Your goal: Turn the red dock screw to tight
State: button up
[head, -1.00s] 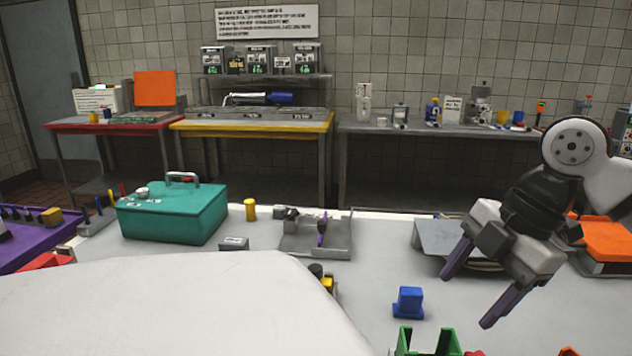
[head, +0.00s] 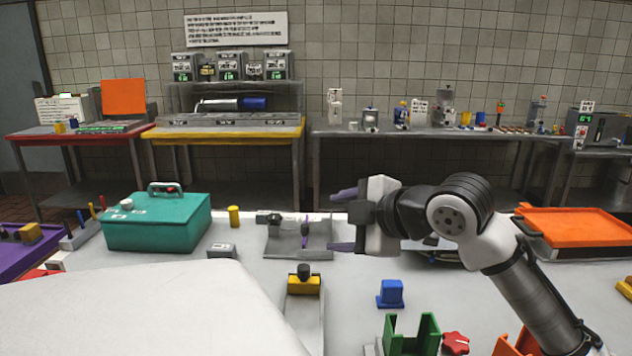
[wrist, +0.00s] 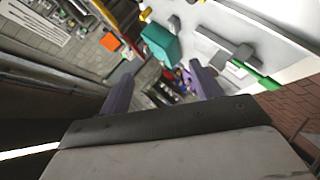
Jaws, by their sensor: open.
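A red star-shaped knob (head: 455,342), which looks like the red dock screw, sits at the bottom of the head view. It stands just right of a green bracket (head: 411,334), and I cannot tell how tight it is. My gripper (head: 342,221) is open and empty, pointing left above the white table, well above and to the left of the red knob. The wrist view shows its two purple fingers (wrist: 162,84) spread apart with nothing between them. The red knob cannot be made out in the wrist view.
A teal box (head: 157,222) is at left, an orange tray (head: 575,226) at right.

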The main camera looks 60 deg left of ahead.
jog(key=s+a+r+m+y, duration=0.1)
jog(key=s+a+r+y, duration=0.1)
jog(key=r, duration=0.4)
jog(key=s+y+p, duration=0.1)
jog(key=y, duration=0.1)
jog(key=shift+a+g+y, duration=0.2)
jog(key=shift+g+y, duration=0.1)
jog(key=shift+y, duration=0.1)
jog(key=shift+r, duration=0.1)
